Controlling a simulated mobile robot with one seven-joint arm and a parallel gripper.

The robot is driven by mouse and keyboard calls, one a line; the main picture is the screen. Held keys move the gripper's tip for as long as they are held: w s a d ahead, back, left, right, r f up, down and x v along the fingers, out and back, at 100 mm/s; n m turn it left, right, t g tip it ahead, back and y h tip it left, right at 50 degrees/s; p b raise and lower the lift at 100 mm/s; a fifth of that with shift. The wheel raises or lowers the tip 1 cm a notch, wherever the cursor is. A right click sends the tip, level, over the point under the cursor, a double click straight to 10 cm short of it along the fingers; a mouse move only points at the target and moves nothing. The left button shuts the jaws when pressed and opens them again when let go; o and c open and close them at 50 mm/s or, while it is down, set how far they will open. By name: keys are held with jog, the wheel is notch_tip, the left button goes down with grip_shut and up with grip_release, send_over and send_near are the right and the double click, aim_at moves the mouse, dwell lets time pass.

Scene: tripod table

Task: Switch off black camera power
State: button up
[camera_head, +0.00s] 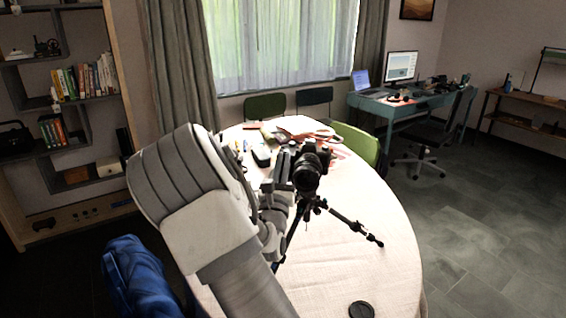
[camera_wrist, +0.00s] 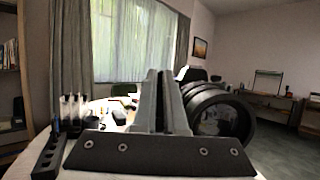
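The black camera (camera_head: 307,172) sits on a black tripod (camera_head: 352,225) on the white-covered round table, lens facing my body. In the wrist view its large lens (camera_wrist: 222,116) is just right of my fingers, and part of its top shows behind them. My gripper (camera_head: 282,172) is at the camera's left side in the head view, close to the body. In the wrist view the fingers of my gripper (camera_wrist: 165,75) stand together with nothing visible between them. I cannot tell whether they touch the camera. The power switch cannot be made out.
The table (camera_head: 385,265) has a round black cap (camera_head: 361,309) near its front edge and several small items and papers at the back. Green chairs (camera_head: 356,144) stand behind it. A blue object (camera_head: 140,280) is at lower left. The table's right front is mostly clear.

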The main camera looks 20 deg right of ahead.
jog(key=o, duration=0.4)
